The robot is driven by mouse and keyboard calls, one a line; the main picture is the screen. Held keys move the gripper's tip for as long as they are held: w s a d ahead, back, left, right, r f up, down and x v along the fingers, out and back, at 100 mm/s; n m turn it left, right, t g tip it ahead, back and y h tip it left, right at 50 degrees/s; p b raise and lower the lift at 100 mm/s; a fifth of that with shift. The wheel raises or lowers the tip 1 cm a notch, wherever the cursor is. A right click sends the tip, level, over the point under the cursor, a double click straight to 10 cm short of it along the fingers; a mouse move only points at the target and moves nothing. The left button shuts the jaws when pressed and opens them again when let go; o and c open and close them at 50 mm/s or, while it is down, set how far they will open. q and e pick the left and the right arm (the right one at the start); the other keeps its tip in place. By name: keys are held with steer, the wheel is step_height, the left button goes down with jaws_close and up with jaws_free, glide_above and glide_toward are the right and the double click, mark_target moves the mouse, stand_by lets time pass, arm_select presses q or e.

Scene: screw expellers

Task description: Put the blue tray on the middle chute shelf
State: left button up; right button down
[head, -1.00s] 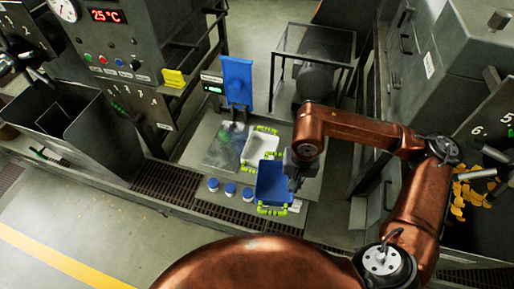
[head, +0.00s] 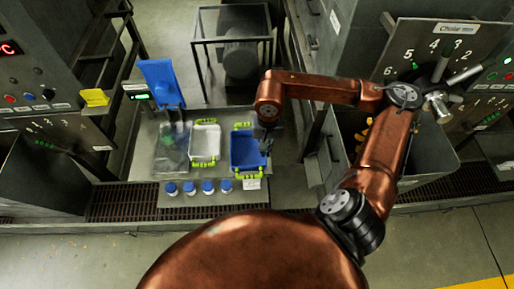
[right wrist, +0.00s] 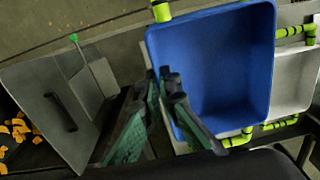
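The blue tray (head: 248,151) has lime-green handles and rests on the grey bench (head: 224,120), right of a white tray (head: 205,141). Its empty inside also shows in the right wrist view (right wrist: 215,65). My right gripper (head: 265,146) is at the blue tray's right edge. In the right wrist view its fingertips (right wrist: 165,78) are close together at the tray's near-left rim. I cannot tell whether they grip the wall. I cannot tell which surface is the middle chute shelf. My left gripper is out of view.
Several blue-capped jars (head: 207,187) stand along the bench's front. A blue upright panel (head: 160,80) and a small display (head: 138,95) are behind. A grey bin (head: 425,160) with yellow pieces is right of the bench, under a lever panel (head: 440,50).

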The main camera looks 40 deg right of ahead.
steer(key=w+f, duration=0.2)
steer(key=w+d+f+p, duration=0.1)
steer(key=w+f, duration=0.2)
steer(key=shift+d, duration=0.15)
steer(key=shift+w+d+f, duration=0.15)
steer(key=shift+w+f, duration=0.3)
steer(key=shift+f, duration=0.25)
step_height(320, 180, down, 3)
steer(key=shift+r+p, duration=0.1)
steer(key=shift+p, duration=0.75)
steer(key=shift+f+b, duration=0.3)
steer(key=c, duration=2.2)
jaws_free()
steer(key=shift+o, duration=0.2)
